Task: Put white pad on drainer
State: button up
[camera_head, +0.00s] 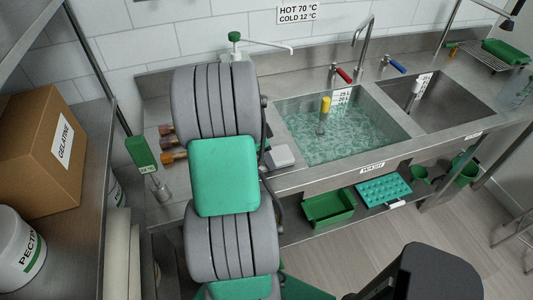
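A pale, whitish block (282,155), which looks like the white pad, lies on the steel counter just left of the wash sink. My arm stands close on its left and may hide part of it. The drainer (478,56) looks to be the wire rack at the far right end of the counter, past the second basin. My grey and green arm fills the middle of the view. My gripper cannot be made out, so what it holds is hidden.
The wash sink (340,125) holds water, with a yellow-topped probe in it. The second basin (443,100) lies to its right, with taps behind. A gelatine box (45,150) and pectin tub (18,250) stand left. Green trays (329,207) sit on the lower shelf.

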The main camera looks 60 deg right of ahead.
jog(key=shift+f, duration=0.2)
jog(key=o, duration=1.3)
jog(key=b+v, duration=0.1)
jog(key=v, duration=1.1)
jog(key=shift+r, duration=0.2)
